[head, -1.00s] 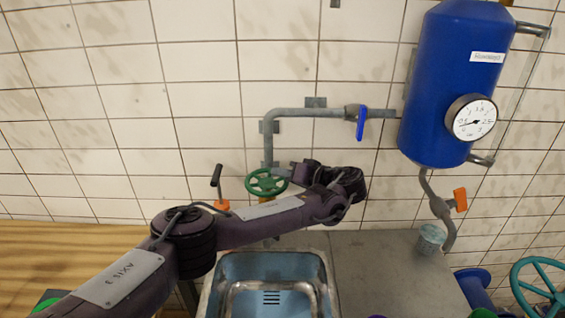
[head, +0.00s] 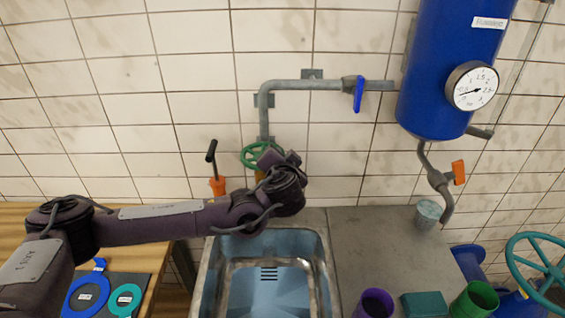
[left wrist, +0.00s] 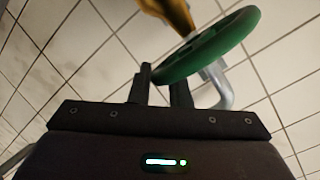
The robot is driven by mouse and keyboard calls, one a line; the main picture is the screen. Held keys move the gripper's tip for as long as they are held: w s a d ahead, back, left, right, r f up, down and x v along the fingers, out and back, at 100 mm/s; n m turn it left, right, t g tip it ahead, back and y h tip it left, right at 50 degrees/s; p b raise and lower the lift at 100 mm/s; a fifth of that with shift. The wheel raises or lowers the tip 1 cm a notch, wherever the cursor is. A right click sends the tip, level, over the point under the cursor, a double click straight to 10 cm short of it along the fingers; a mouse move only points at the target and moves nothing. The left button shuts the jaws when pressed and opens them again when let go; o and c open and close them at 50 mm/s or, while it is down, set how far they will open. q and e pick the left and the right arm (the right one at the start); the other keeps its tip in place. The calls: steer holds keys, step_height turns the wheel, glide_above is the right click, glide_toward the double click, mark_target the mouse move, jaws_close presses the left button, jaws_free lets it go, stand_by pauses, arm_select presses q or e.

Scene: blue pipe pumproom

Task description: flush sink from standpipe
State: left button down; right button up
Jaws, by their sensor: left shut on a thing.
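The standpipe (head: 263,120) is a grey pipe on the tiled wall. It bends right to a valve with a blue lever (head: 359,95) that hangs down. Low on the pipe is a green handwheel (head: 249,157), partly hidden by my left arm. My left gripper (head: 268,157) is at the wheel. In the left wrist view, its two dark fingers (left wrist: 161,88) are shut on the rim of the green handwheel (left wrist: 215,45). The steel sink (head: 322,262) with a bluish basin lies below and looks empty. My right gripper is out of view.
A blue tank (head: 430,70) with a dial gauge (head: 472,86) hangs at right. An orange-handled valve (head: 458,172) sits above a grey cup (head: 428,213). Purple (head: 374,304) and green (head: 474,300) cups stand at the counter front. An orange-based lever (head: 217,184) stands left of the wheel.

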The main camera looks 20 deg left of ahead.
arm_select(q)
steer(key=shift+s+a+m+h+b, duration=0.1)
steer(key=shift+s+m+h+b, duration=0.25)
steer(key=shift+m+h, duration=0.4)
steer(key=shift+r+h, duration=0.1)
steer(key=shift+h, duration=0.25)
steer(key=c, duration=1.4)
jaws_free()
steer(key=shift+o, duration=0.2)
steer(key=b+v, duration=0.4)
steer(key=v, duration=0.3)
steer(key=shift+s, duration=0.4)
